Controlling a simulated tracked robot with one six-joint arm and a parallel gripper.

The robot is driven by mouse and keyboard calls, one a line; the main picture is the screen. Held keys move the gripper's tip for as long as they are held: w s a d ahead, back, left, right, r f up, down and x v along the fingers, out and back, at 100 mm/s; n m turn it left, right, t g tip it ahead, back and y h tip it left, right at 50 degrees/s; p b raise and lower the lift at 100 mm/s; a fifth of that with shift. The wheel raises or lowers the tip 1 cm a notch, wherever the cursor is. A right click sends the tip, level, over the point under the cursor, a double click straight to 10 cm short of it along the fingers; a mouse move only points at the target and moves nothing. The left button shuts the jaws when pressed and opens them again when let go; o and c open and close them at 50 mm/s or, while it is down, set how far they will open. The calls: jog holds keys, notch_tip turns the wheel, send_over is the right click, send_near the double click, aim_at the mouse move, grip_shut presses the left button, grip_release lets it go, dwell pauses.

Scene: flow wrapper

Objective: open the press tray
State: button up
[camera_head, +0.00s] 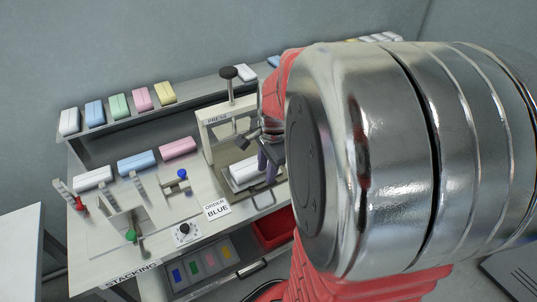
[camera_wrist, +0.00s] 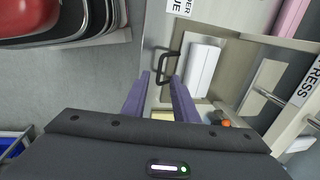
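The press (camera_head: 215,128) is a pale frame with a black-knobbed plunger, labelled PRESS. A white block (camera_head: 243,171) lies in its low tray, which has a dark loop handle (camera_head: 264,200) at the front. In the wrist view, the handle (camera_wrist: 161,66) sticks out beside the white block (camera_wrist: 203,66). My gripper (camera_wrist: 161,77) has two purple fingers, spread apart and empty. Their tips lie close to the handle and overlap its near end; I cannot tell whether they touch it. In the head view, my arm hides the right side of the press and part of the gripper.
An order card (camera_head: 217,209) reading BLUE lies left of the handle. A control box with a black knob (camera_head: 184,229) and a stacking fixture (camera_head: 126,222) stand further left. Coloured blocks line the back shelf (camera_head: 150,109). A red bin (camera_head: 272,230) sits below the table edge.

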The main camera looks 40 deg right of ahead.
notch_tip(320, 180, up, 6)
jog(key=s, duration=0.1)
jog(key=shift+a+r, duration=0.1)
dwell(0.6)
jog(key=s+a+r+n+t, duration=0.1)
jog(key=s+a+r+n, duration=0.1)
jog(key=a+n, duration=0.8)
jog(key=s+a+r+n+t, duration=0.2)
jog(key=s+a+n, duration=0.2)
jog(key=a+n, duration=0.6)
jog(key=shift+a+r+t, duration=0.15)
jog(key=shift+a+t, duration=0.15)
jog(key=shift+a, duration=0.1)
jog(key=shift+d, duration=0.15)
